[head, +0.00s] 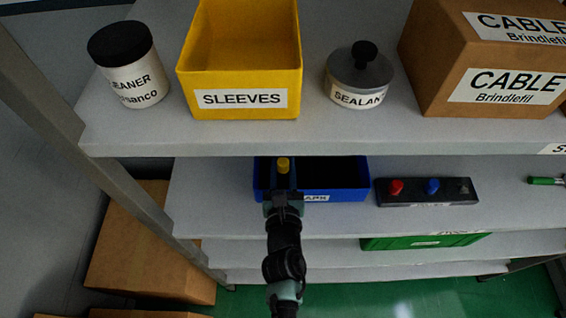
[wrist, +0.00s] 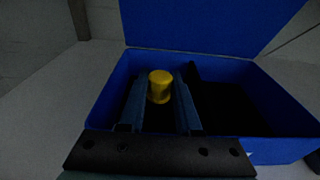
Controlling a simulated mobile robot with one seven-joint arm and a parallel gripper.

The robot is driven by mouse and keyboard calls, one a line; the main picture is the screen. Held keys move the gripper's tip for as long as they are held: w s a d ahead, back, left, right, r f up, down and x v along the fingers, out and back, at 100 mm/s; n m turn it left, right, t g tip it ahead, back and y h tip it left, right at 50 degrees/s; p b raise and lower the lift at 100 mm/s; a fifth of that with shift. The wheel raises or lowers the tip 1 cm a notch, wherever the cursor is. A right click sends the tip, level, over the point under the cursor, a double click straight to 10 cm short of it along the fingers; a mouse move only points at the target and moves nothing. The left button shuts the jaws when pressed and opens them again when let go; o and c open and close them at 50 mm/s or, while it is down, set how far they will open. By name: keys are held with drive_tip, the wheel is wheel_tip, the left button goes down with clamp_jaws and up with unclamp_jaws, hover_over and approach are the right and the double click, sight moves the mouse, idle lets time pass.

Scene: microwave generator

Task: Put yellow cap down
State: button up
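The yellow cap (head: 283,164) is at the tip of my gripper (head: 283,172) in the head view, over the blue bin (head: 345,196), whose partly hidden label ends in "APS". In the wrist view the yellow cap (wrist: 160,88) sits between the two fingers of my gripper (wrist: 160,92), which are shut on its sides. The blue bin (wrist: 275,130) surrounds the cap and fingertips in that view. The bin's inside is dark, and its floor is hard to make out. Whether the cap touches the floor cannot be told.
A black holder (head: 420,201) with a red and a blue cap stands right of the bin on the same shelf. The upper shelf (head: 320,140) overhangs, bearing a yellow SLEEVES bin (head: 290,75). A green bin (head: 390,243) is below. A grey post (head: 65,120) stands left.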

drive_tip(key=o, duration=0.4)
drive_tip(key=shift+r+p, duration=0.5)
drive_tip(key=shift+r, duration=0.05)
drive_tip(key=s+r+b, duration=0.1)
drive_tip(key=s+b, duration=0.1)
drive_tip(key=s, duration=1)
drive_tip(key=shift+r, duration=0.35)
